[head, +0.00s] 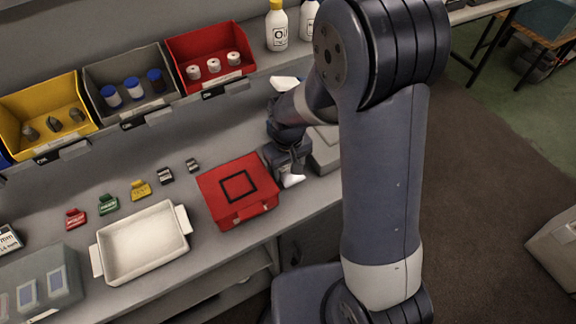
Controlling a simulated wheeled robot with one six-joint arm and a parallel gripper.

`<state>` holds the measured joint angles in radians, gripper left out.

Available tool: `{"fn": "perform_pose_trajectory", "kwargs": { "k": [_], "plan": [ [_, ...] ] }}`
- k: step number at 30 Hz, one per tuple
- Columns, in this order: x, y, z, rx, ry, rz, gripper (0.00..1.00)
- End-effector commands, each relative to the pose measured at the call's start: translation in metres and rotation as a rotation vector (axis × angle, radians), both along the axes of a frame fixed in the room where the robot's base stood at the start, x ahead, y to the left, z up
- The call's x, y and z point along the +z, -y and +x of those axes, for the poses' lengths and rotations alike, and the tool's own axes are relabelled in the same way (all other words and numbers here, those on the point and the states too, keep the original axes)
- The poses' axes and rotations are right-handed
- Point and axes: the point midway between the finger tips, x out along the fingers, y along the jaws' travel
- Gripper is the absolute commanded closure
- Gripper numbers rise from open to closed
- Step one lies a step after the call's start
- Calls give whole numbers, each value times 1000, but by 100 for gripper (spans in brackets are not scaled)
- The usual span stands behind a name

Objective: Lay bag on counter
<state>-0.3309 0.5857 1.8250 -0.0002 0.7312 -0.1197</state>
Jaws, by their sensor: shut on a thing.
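My gripper (290,163) is low over the grey counter (235,128), just right of the red case. It is shut on a small white thing (292,181), which looks like part of the bag. Only a pale piece shows below the jaws; the rest is hidden by the gripper. I cannot tell whether it touches the counter.
A red case (237,190) with a black square outline and a white tray (142,242) stand left of the gripper. Several small coloured tags, including a yellow one (140,189), lie behind the tray. Yellow (40,98), grey (152,75) and red (205,45) bins line the back.

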Motion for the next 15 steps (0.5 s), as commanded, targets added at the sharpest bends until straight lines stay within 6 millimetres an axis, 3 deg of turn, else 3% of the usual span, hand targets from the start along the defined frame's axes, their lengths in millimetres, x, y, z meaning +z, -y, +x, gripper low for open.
{"fn": "perform_pose_trajectory", "kwargs": {
  "k": [8,9,12,15],
  "plan": [
    [-4,0,0,0,0,0,67],
    [-3,0,0,0,0,0,43],
    [-3,0,0,0,0,0,35],
    [-3,0,0,0,0,0,35]
  ]
}}
